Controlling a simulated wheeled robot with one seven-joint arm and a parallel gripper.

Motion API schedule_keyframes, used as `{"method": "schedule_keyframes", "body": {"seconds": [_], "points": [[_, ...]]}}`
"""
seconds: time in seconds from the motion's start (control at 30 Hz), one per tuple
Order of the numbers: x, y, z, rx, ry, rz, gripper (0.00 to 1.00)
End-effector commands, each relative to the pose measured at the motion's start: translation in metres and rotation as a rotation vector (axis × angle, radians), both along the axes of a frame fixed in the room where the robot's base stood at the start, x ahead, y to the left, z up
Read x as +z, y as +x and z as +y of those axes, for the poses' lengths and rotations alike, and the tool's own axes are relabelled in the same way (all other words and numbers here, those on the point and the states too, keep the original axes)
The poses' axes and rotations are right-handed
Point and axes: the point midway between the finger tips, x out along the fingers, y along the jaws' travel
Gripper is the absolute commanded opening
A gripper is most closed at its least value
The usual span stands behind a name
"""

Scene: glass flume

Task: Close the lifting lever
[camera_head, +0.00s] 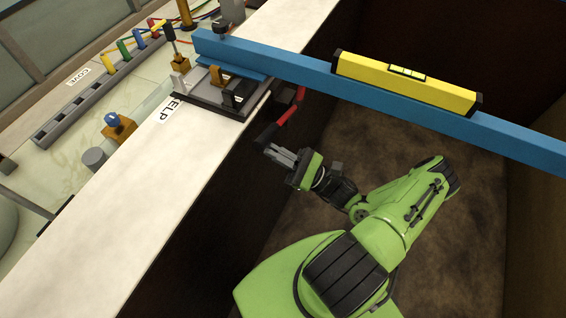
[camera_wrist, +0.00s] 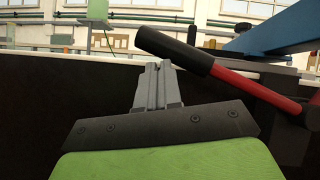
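The lifting lever (camera_head: 288,113) is a red rod with a black grip, set below the blue beam's left end. It slants down from its black mount, with the grip at the lower left. In the wrist view the lever (camera_wrist: 252,87) slants from the grip at upper middle down to the right. My gripper (camera_head: 277,153) is just below the grip in the head view. In the wrist view my gripper (camera_wrist: 155,70) has its grey fingers together with nothing between them, beside the grip; I cannot tell whether they touch it.
The blue beam (camera_head: 300,70) crosses above the dark pit, carrying a yellow spirit level (camera_head: 405,82). A dark clamp plate (camera_head: 215,93) sits on the white ledge (camera_head: 150,195). A rack of coloured tools stands left. The pit floor right of my arm is clear.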

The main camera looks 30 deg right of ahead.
Motion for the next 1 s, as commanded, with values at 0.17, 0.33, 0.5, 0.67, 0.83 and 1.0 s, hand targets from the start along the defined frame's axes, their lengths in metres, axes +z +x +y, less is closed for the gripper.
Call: {"method": "schedule_keyframes", "body": {"seconds": [0.17,0.33,0.5,0.67,0.83,1.0], "points": [[0.03,0.001,0.0,0.007,0.001,-0.002,0.0],[0.045,0.003,-0.003,0.005,0.031,0.018,0.0],[0.053,0.004,-0.005,0.005,0.078,0.053,0.0],[0.057,0.005,-0.006,0.004,0.099,0.068,0.0],[0.058,0.005,-0.007,0.004,0.107,0.07,0.0],[0.059,0.005,-0.007,0.003,0.108,0.066,0.0]]}}
